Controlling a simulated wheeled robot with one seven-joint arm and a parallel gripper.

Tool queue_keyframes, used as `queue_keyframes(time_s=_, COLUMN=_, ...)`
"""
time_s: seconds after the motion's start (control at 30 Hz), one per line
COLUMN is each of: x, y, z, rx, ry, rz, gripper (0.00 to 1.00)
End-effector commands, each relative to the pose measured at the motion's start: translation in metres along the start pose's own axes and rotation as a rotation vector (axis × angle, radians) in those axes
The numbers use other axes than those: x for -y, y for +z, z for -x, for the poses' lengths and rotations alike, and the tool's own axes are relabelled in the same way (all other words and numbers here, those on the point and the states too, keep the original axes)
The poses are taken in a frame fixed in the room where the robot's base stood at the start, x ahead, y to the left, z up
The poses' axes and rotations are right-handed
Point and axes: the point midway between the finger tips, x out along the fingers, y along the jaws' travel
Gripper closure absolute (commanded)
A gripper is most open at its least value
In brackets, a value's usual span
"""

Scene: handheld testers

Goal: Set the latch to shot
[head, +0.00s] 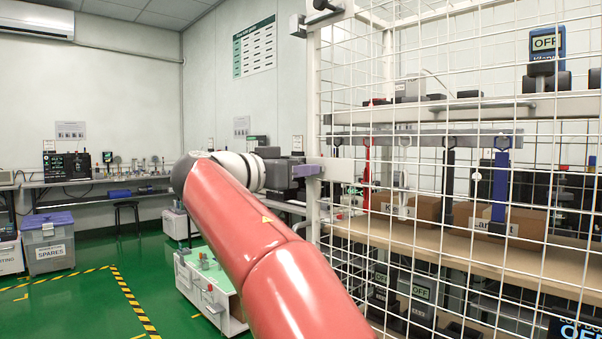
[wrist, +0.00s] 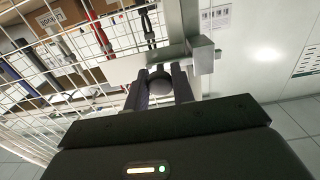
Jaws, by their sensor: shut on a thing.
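The latch is on the upright edge of the white wire mesh door. Its pale plate (head: 337,168) shows in the head view just right of my gripper (head: 313,170). In the wrist view the same plate (wrist: 124,69) lies left of a dark round knob (wrist: 159,83), and a grey block (wrist: 204,55) stands to the right on the post. My gripper (wrist: 161,88) has one finger on each side of the knob and is shut on it. The knob is hidden in the head view. How far the bolt reaches into the block I cannot tell.
A second black knob (head: 325,5) sits at the top of the mesh door (head: 430,190). Behind the mesh, shelves hold testers, boxes and hanging tools. A low green-topped cart (head: 212,285) stands left of my arm. Green floor (head: 100,305) is open at the left.

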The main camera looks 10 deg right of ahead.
Motion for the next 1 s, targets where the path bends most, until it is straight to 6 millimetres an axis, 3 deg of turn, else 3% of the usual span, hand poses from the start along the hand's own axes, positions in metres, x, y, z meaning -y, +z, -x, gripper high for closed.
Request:
queue_keyframes(time_s=0.23, x=0.005, y=-0.001, z=0.001, rx=-0.007, ry=-0.016, rz=0.001, gripper=1.0)
queue_keyframes(time_s=0.27, x=0.005, y=-0.001, z=0.001, rx=-0.007, ry=-0.016, rz=0.001, gripper=0.73)
queue_keyframes(time_s=0.4, x=0.004, y=-0.001, z=0.001, rx=-0.006, ry=-0.014, rz=0.001, gripper=0.55)
queue_keyframes(time_s=0.73, x=0.004, y=-0.001, z=0.004, rx=-0.004, ry=-0.012, rz=0.0, gripper=0.55)
queue_keyframes(time_s=1.0, x=0.004, y=0.0, z=0.047, rx=-0.005, ry=-0.016, rz=-0.001, gripper=0.55)
